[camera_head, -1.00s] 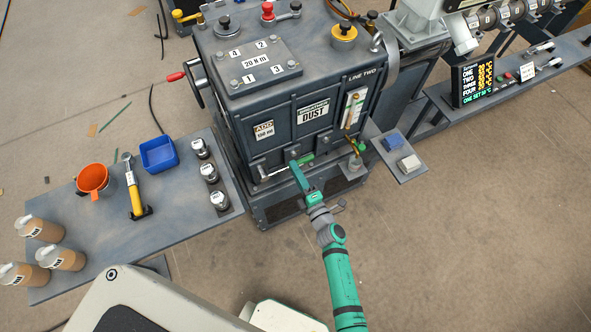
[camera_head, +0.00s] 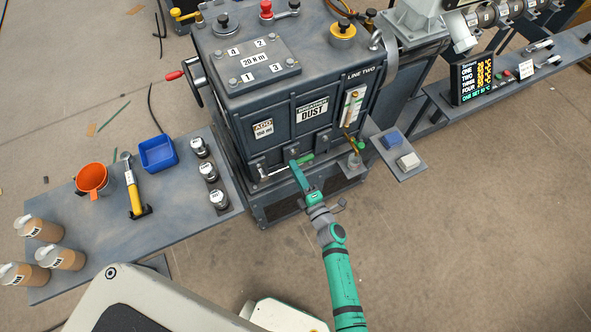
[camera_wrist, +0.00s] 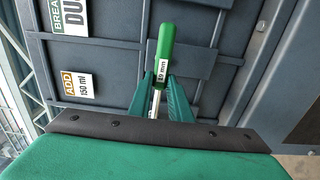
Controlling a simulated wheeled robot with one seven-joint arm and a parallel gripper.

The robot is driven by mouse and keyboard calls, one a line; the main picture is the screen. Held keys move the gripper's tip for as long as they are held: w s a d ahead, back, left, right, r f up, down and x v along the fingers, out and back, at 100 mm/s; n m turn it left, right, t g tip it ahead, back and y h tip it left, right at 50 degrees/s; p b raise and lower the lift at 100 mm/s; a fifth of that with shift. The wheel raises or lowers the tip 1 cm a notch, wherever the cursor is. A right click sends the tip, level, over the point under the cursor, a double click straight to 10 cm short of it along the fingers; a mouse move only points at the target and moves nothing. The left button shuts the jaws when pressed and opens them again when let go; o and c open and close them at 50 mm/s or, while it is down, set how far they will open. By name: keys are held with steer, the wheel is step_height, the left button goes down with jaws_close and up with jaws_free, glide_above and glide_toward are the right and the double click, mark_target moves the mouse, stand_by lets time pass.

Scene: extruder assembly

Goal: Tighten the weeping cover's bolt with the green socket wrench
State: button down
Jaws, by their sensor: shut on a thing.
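The green socket wrench shows its green handle (camera_head: 306,159) and a thin bright shaft (camera_head: 275,173) reaching left, low across the gearbox front. My gripper (camera_head: 294,165) is shut on it. In the wrist view, the wrench's green handle (camera_wrist: 165,45) with a white "mm" label stands beyond my fingertips (camera_wrist: 159,84), which close around the bright shaft just below it. The socket end is not clear. A bolted top cover (camera_head: 256,65) carries corner bolts numbered 1 to 4 and a "20 N m" label. I see no clear leak, so I cannot tell which cover weeps.
A side table (camera_head: 100,225) at left holds an orange funnel (camera_head: 92,177), a blue bin (camera_head: 157,154), a yellow-handled wrench (camera_head: 133,190), jars and bottles. A small shelf (camera_head: 402,175) with two blocks juts out right of my gripper. Floor at right is clear.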

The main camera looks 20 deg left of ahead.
steer(key=shift+x, duration=0.85)
steer(key=shift+s+a+f+m, duration=0.1)
steer(key=shift+f+m, duration=1)
steer(key=shift+m, duration=0.1)
steer(key=s+a+f+m, duration=0.3)
steer(key=s+f+m, duration=0.1)
steer(key=f+m, duration=0.3)
steer(key=m, duration=0.2)
steer(key=shift+a+m, duration=0.2)
steer(key=shift+m, duration=0.2)
stand_by(2.2)
steer(key=shift+v, duration=1.15)
stand_by(1.3)
